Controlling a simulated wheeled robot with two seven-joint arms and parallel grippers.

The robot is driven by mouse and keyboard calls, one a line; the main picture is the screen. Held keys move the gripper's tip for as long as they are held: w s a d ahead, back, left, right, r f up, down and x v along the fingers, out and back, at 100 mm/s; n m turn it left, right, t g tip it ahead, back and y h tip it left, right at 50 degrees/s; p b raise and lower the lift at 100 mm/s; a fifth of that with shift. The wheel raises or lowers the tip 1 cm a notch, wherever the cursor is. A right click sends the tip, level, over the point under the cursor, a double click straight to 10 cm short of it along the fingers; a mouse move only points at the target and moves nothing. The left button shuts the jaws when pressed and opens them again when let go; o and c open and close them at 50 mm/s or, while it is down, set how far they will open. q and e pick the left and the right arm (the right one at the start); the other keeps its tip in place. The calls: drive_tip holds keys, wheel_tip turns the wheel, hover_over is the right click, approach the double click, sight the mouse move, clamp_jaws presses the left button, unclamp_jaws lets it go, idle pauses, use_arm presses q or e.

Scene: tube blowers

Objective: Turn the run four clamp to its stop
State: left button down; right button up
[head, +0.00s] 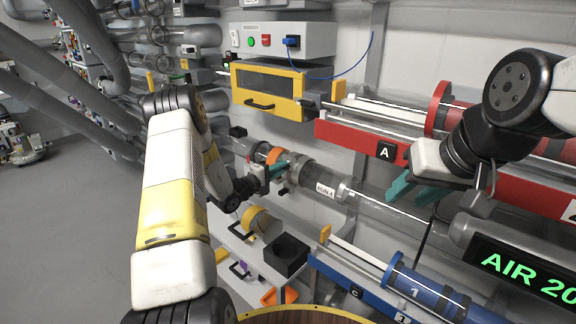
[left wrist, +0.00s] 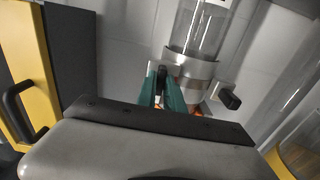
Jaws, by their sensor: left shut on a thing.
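The clamp is an orange ring with a steel band (head: 274,155) around a clear tube in the middle of the head view. My left gripper (head: 277,170) has its teal fingers at this clamp, shut on a part that they mostly hide, likely its handle. In the left wrist view the teal fingers (left wrist: 168,92) are close together beside the steel band (left wrist: 190,68), with orange showing behind them. A black knob (left wrist: 230,98) sticks out to their right. My right gripper (head: 416,190) hangs at the right, apart from the clamp, its teal fingers seemingly spread and empty.
A yellow-framed box (head: 268,90) stands above the clamp. A red rail marked A (head: 350,135) and a blue tube (head: 430,292) lie at the right. A black open box (head: 286,255) sits below.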

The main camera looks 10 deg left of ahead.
use_arm(q)
drive_tip(key=shift+f, duration=0.1)
drive_tip(key=c, duration=1.5)
unclamp_jaws()
drive_tip(key=shift+o, duration=0.2)
drive_tip(key=v, duration=0.8)
